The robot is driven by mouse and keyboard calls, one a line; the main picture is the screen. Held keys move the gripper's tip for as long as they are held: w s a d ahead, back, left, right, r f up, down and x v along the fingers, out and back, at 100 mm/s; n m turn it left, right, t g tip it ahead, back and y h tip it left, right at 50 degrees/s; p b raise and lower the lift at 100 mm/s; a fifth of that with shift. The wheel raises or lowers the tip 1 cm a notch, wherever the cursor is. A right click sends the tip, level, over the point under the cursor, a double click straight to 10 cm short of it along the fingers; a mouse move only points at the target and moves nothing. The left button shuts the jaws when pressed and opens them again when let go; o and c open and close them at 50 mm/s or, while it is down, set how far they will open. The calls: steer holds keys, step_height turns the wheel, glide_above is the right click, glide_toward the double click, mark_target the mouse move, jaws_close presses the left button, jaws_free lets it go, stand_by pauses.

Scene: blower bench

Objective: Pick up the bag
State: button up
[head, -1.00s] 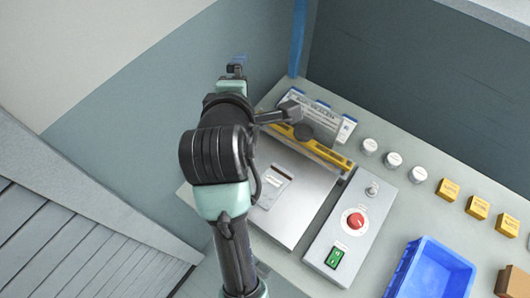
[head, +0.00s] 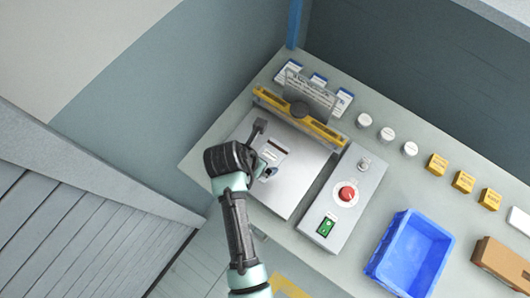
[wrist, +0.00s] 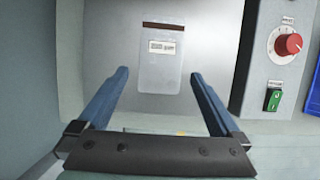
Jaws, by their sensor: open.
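The bag (wrist: 161,62) is a small flat grey pouch with a dark top strip and a white label. It lies on the metal plate (wrist: 205,45) of the bench machine, and in the head view the bag (head: 274,152) is partly hidden by my arm. My gripper (wrist: 158,80) is open and empty in the wrist view, its two blue fingers apart. The bag appears between and beyond the fingertips, apart from them. In the head view my gripper is mostly hidden behind my wrist.
A yellow bar (head: 300,118) crosses the machine's back. A control box (head: 343,197) with a red knob (head: 347,194) and green switch stands right of the plate. A blue bin (head: 412,252), white-capped jars (head: 387,134), yellow blocks (head: 463,181) and a brown box (head: 503,262) are farther right.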

mark_target(268, 159)
steer(key=shift+s+p+x, duration=0.2)
steer(key=shift+p+x, duration=0.15)
steer(key=shift+x, duration=2.6)
steer(key=shift+f, duration=0.2)
steer(key=c, duration=1.1)
steer(key=shift+c, duration=0.2)
